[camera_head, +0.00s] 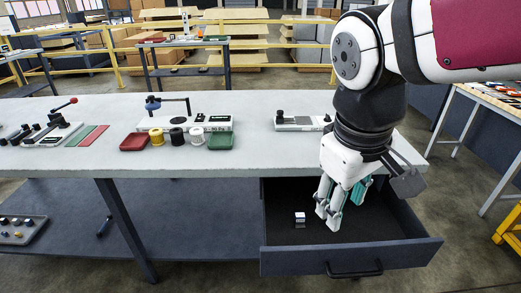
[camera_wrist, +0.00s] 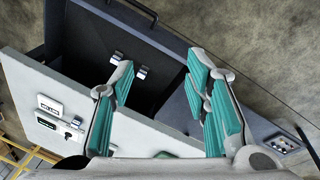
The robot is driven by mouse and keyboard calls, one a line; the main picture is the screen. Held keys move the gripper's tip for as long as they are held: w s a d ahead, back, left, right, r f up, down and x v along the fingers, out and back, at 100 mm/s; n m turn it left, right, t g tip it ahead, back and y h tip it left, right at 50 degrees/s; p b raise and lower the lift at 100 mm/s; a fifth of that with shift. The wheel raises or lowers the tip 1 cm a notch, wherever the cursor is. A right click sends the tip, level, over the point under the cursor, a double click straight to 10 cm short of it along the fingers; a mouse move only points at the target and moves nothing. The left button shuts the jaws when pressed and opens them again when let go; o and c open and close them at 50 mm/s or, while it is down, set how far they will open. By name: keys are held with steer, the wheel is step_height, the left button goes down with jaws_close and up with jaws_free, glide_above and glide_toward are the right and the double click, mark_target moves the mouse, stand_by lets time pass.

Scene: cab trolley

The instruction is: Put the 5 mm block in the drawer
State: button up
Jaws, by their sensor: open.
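The drawer (camera_head: 298,262) under the bench is pulled open. In the camera_head view a small pale block (camera_head: 299,218) with a dark face lies on its floor, left of my gripper. In the camera_wrist view two small metallic blocks show in the drawer: one block (camera_wrist: 118,57) near the left fingertip and another block (camera_wrist: 141,72) between the fingers. I cannot read a size on either, so I cannot tell which is the 5 mm one. My gripper (camera_head: 329,211) points down into the drawer, open and empty, its teal-padded fingers apart in the camera_wrist view (camera_wrist: 158,68).
The bench top (camera_head: 250,108) above carries a red tray (camera_head: 134,142), a green tray (camera_head: 220,142), several spools and a small fixture (camera_head: 302,122) near the drawer side. A lower shelf (camera_head: 190,220) lies left of the drawer. The drawer's right part is clear.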

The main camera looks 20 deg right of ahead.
steer(key=s+a+m+t+y, duration=0.1)
steer(key=s+a+m, duration=0.1)
steer(key=s, duration=0.4)
steer(key=shift+s+a+f+y, duration=0.2)
steer(key=shift+s+a+y, duration=0.2)
steer(key=shift+a, duration=0.45)
steer(key=shift+w, duration=0.1)
step_height(320, 180, up, 8)
steer(key=t+p, duration=0.1)
steer(key=p, duration=0.5)
steer(key=shift+t+p, duration=0.3)
steer(key=shift+p, duration=0.05)
